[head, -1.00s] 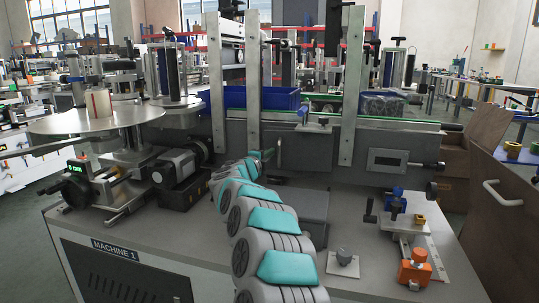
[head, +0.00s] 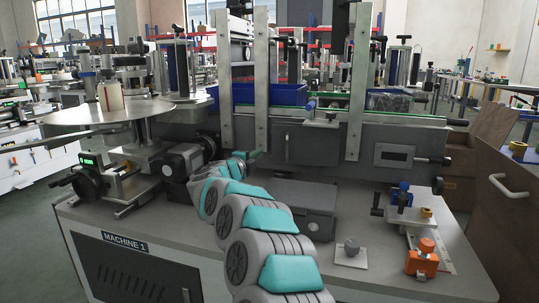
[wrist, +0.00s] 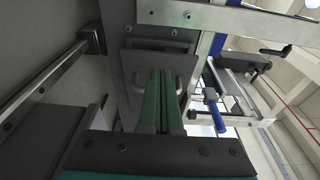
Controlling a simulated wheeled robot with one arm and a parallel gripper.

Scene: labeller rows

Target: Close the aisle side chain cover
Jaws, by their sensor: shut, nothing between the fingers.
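A dark grey panel, which looks like the chain cover (head: 313,146), is on the front of the machine in the head view. A slim upright handle (head: 287,148) is near its left edge. I cannot tell whether it stands ajar. My gripper (head: 256,154), with green fingers, is just left of the handle and looks apart from it. In the wrist view my fingers (wrist: 160,76) are together and empty, pointing at a grey plate (wrist: 150,58). I cannot tell whether they touch that plate.
Metal uprights (head: 261,75) rise behind my gripper. A motor (head: 183,162) and label disc (head: 110,114) are to the left. A low grey box (head: 300,197) lies on the bench below the panel. An orange clamp (head: 422,258) is at right. A blue bin (head: 262,95) is behind.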

